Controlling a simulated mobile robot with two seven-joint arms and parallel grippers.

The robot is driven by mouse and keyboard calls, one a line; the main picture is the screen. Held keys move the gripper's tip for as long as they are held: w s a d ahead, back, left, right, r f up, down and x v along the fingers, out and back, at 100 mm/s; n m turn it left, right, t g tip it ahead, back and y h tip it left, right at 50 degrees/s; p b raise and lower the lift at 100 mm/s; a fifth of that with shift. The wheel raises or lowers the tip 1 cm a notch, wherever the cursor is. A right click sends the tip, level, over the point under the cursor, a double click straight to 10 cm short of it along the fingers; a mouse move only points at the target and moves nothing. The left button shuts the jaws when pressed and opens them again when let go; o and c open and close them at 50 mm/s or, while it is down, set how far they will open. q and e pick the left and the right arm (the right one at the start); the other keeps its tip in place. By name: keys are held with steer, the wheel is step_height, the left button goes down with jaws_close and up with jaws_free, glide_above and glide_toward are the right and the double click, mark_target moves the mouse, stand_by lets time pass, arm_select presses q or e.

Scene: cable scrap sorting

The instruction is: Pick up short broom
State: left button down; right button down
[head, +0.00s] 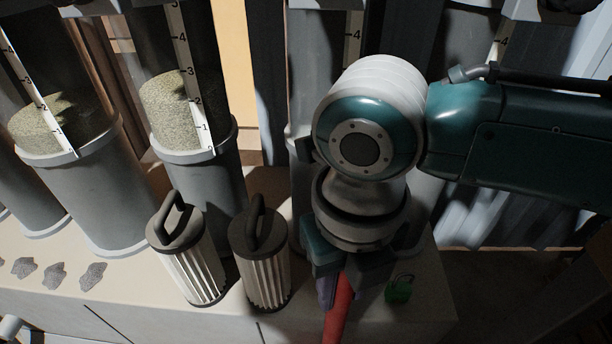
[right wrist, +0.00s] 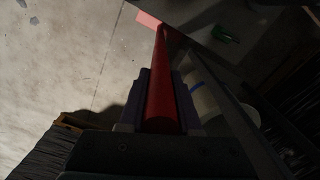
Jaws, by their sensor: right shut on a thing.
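The short broom shows as a red handle (head: 338,312) below my right gripper (head: 338,284) in the head view. The gripper is shut on it. In the right wrist view the red handle (right wrist: 161,85) runs up the middle between the purple finger pads of the gripper (right wrist: 160,100). A lighter red part (right wrist: 149,20) shows at the far end of the handle. The lower end of the broom is cut off by the bottom edge of the head view. My left gripper is not in view.
Two ribbed filter cartridges (head: 191,255) (head: 264,257) with dark handles stand left of the gripper on the pale bench (head: 130,300). A small green object (head: 399,289) lies to the right. Grey cylinders (head: 90,200) with clear scaled tops stand behind. Several grey flakes (head: 55,275) lie at far left.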

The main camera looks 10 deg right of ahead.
steer(key=shift+r+p, duration=0.3)
steer(key=shift+r, duration=0.45)
steer(key=shift+a, duration=0.15)
steer(key=s+a+b, duration=0.2)
steer(key=s+a, duration=0.1)
steer(key=a, duration=1.4)
steer(key=shift+s+a, duration=0.15)
steer(key=shift+a, duration=0.1)
steer(key=c, duration=1.1)
jaws_free()
jaws_close()
